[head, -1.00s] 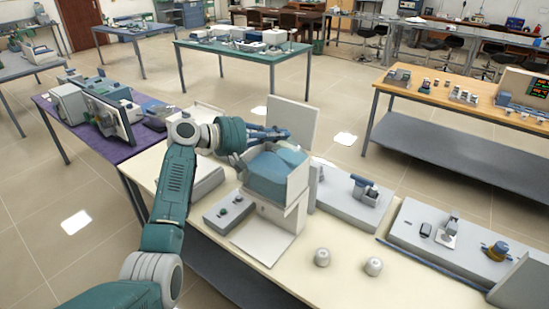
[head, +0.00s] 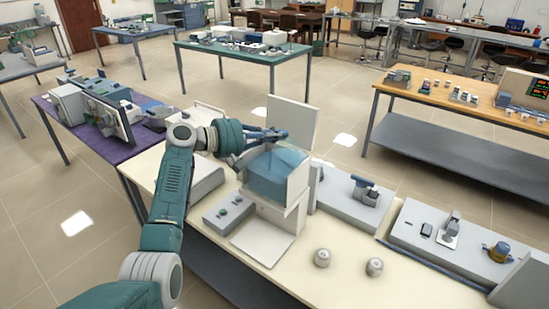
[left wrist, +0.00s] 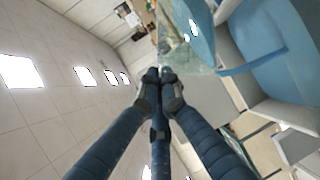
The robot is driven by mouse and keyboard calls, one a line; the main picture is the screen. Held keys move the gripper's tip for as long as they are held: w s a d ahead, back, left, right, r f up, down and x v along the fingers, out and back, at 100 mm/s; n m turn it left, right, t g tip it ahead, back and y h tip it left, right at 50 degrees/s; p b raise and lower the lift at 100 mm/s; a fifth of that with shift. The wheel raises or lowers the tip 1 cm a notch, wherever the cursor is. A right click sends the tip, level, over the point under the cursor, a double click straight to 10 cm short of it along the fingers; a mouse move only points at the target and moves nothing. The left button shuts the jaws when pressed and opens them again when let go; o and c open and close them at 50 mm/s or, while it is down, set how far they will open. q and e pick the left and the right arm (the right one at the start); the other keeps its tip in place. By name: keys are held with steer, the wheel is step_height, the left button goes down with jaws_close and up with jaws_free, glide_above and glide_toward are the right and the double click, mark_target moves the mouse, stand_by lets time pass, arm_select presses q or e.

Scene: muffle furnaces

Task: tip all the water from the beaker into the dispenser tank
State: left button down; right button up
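The dispenser tank (head: 275,177) is a clear-fronted box with blue water in it, on the cream bench, its pale lid (head: 292,124) raised behind it. My left gripper (head: 281,135) is above the tank's back left part, its fingers drawn together. In the left wrist view, the fingertips (left wrist: 160,75) meet at the edge of a clear glass beaker (left wrist: 190,62), which is tilted and holds some blue water (left wrist: 198,25). The tank's blue water (left wrist: 280,65) shows beside it on the right. My right gripper is not in view.
A control box (head: 228,212) stands left of the tank. Two small round pale items (head: 322,257) lie at the bench front. Grey instruments (head: 352,198) stand to the right. A purple table (head: 95,150) with equipment is at left.

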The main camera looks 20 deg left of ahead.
arm_select(q)
steer(key=shift+a, duration=0.1)
stand_by(0.3)
steer(key=shift+f, duration=0.1)
steer(key=shift+w+a+n+b, duration=0.1)
steer(key=shift+a+n+b, duration=0.05)
steer(key=shift+n+b, duration=0.2)
stand_by(0.3)
steer(key=shift+w+a+n+h, duration=0.1)
steer(key=shift+a+n+h, duration=0.15)
steer(key=shift+h, duration=0.15)
steer(key=shift+f+t+b, duration=0.15)
steer(key=shift+t+b, duration=0.15)
steer(key=shift+b, duration=0.05)
steer(key=shift+a, duration=0.15)
steer(key=shift+a+n, duration=0.1)
steer(key=shift+n, duration=0.2)
